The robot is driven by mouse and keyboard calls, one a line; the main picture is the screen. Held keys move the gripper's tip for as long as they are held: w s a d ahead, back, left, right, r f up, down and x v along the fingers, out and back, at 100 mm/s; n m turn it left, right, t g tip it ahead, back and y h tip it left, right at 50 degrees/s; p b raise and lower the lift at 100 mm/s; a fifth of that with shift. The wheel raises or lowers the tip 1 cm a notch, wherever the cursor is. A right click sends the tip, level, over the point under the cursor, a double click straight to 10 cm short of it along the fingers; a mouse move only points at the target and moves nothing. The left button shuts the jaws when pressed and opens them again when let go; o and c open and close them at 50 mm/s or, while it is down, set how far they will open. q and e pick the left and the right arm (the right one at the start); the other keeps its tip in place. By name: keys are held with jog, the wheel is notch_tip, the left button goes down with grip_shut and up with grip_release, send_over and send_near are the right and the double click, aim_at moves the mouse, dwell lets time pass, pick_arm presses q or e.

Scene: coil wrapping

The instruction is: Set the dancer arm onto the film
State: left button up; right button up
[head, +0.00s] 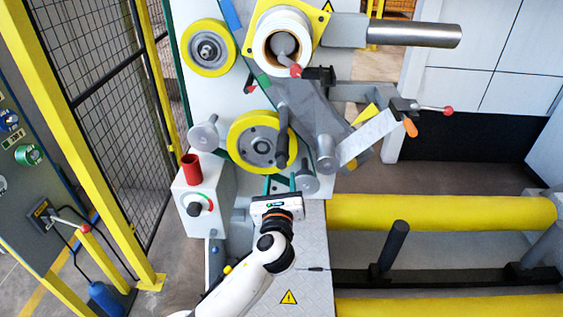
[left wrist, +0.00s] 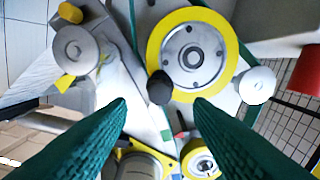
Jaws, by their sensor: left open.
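A dark arm with a black rounded end (head: 282,135), which looks like the dancer arm, hangs in front of the lower yellow wheel (head: 240,152). Its black end (left wrist: 160,87) shows at that wheel in the left wrist view. The grey film (head: 318,112) runs down from the white roll (head: 268,50) past a metal roller (head: 325,150). The arm's end is left of the film; whether they touch I cannot tell. My left gripper (head: 281,184) is open and empty below the wheel; its green fingers (left wrist: 160,112) stand apart, pointing toward the machine. My right gripper is out of view.
A red cup-like cylinder (head: 190,168) stands on a control box at left. Metal rollers (head: 204,136) flank the lower wheel. Yellow horizontal rollers (head: 440,212) lie at lower right; a mesh fence (head: 95,80) is at left.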

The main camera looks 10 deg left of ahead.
aim_at(281, 166)
pick_arm(q)
jog(key=w, duration=0.2)
jog(key=w+a, duration=0.1)
jog(key=w, duration=0.4)
jog(key=shift+w+a+p, duration=0.2)
jog(key=shift+w+p, duration=0.1)
jog(key=shift+p, duration=0.05)
jog(key=shift+c, duration=0.6)
grip_shut()
